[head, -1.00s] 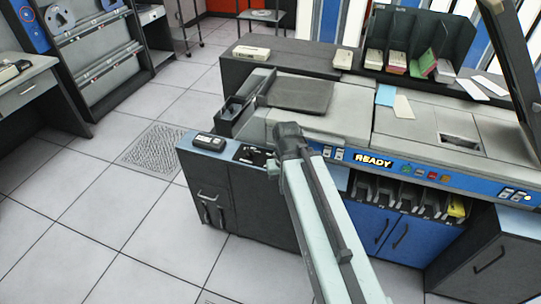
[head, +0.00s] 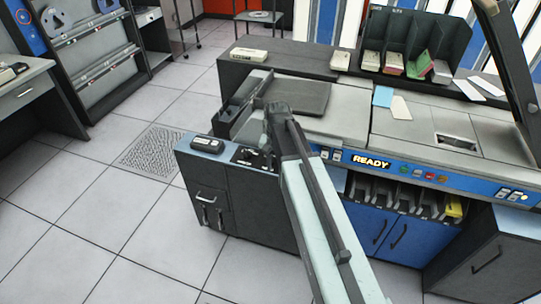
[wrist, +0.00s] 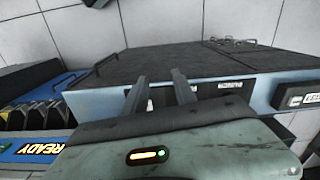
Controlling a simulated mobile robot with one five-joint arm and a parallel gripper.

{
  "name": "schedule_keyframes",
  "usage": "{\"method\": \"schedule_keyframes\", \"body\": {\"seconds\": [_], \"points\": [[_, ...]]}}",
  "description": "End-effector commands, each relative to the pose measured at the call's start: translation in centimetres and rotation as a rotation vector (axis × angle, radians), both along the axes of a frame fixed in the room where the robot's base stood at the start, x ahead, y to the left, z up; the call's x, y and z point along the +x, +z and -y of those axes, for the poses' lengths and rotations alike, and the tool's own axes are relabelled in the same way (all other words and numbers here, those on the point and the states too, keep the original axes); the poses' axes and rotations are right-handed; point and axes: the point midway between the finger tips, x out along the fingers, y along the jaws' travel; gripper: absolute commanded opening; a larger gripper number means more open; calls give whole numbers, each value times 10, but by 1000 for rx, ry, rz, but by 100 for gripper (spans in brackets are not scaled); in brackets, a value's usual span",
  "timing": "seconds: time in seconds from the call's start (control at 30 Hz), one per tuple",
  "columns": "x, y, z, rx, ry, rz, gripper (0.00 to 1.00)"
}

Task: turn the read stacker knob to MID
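I cannot make out the read stacker knob clearly in either view. In the head view, a small dark control panel (head: 243,155) sits on the end cabinet's top, partly covered by my gripper (head: 264,152). My wrist is above the right side of this panel. In the wrist view, the two dark fingers of my gripper (wrist: 160,88) stand apart with a gap between them. They are in front of a blue-grey panel edge with small white labels (wrist: 229,86). I see nothing clearly held between them. My gripper's own body hides the lower part of that view.
The card machine's lit READY sign (head: 371,159) and open card pockets (head: 400,195) are to the right. The tiled floor on the left is clear.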

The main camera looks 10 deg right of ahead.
Motion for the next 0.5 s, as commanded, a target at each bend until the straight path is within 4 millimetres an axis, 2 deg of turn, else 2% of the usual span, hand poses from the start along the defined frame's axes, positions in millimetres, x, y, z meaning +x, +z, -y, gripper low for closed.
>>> {"method": "schedule_keyframes", "body": {"seconds": [0.03,0.1,0.2,0.33,0.5], "points": [[37,5,1,0,-43,0,33],[70,9,2,0,-97,0,33],[103,14,3,0,-131,0,33],[122,18,4,0,-131,0,33],[118,19,4,0,-130,0,33]]}}
